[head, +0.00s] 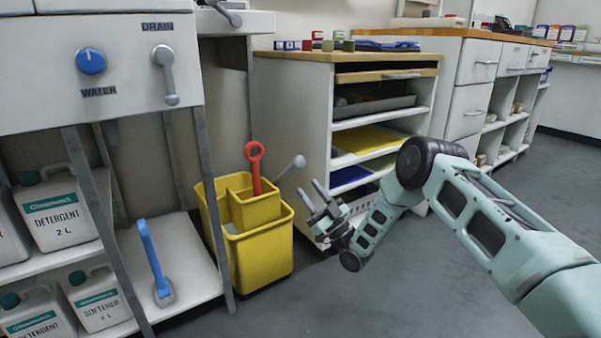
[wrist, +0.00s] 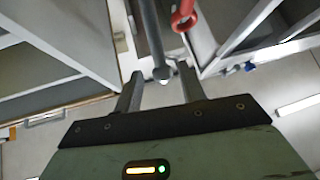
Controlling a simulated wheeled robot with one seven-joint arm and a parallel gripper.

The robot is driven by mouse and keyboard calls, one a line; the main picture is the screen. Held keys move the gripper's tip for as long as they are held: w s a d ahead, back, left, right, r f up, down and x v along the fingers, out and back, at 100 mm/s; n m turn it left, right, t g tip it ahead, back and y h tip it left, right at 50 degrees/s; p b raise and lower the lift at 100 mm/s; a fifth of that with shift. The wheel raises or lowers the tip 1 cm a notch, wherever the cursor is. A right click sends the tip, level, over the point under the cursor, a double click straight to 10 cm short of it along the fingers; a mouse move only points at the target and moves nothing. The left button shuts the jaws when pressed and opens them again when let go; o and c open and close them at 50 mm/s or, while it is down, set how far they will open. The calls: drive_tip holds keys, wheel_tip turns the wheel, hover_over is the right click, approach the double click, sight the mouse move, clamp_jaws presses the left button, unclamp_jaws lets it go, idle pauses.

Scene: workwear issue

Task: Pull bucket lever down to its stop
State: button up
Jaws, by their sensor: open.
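The yellow bucket (head: 262,262) stands on the floor beside the sink stand. The bucket lever (head: 287,170) is a thin grey rod with a round pale knob, slanting up and to the right from the bucket. My gripper (head: 311,190) is open, just right of and below the knob in the head view. In the wrist view the lever (wrist: 151,35) points down toward my open gripper (wrist: 160,82), with its knob in line with the gap between the fingertips. I cannot tell how far the knob is from the fingers; no contact shows.
A red looped handle (head: 254,165) stands up from the bucket, close to the lever; it also shows in the wrist view (wrist: 184,17). The shelf unit (head: 290,115) is close behind my gripper. A blue-handled brush (head: 155,262) stands on the stand's lower shelf. Floor in front is clear.

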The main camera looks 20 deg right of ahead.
drive_tip(key=p+v, duration=0.2)
drive_tip(key=v, duration=0.8)
drive_tip(key=shift+f, duration=0.1)
idle(0.5)
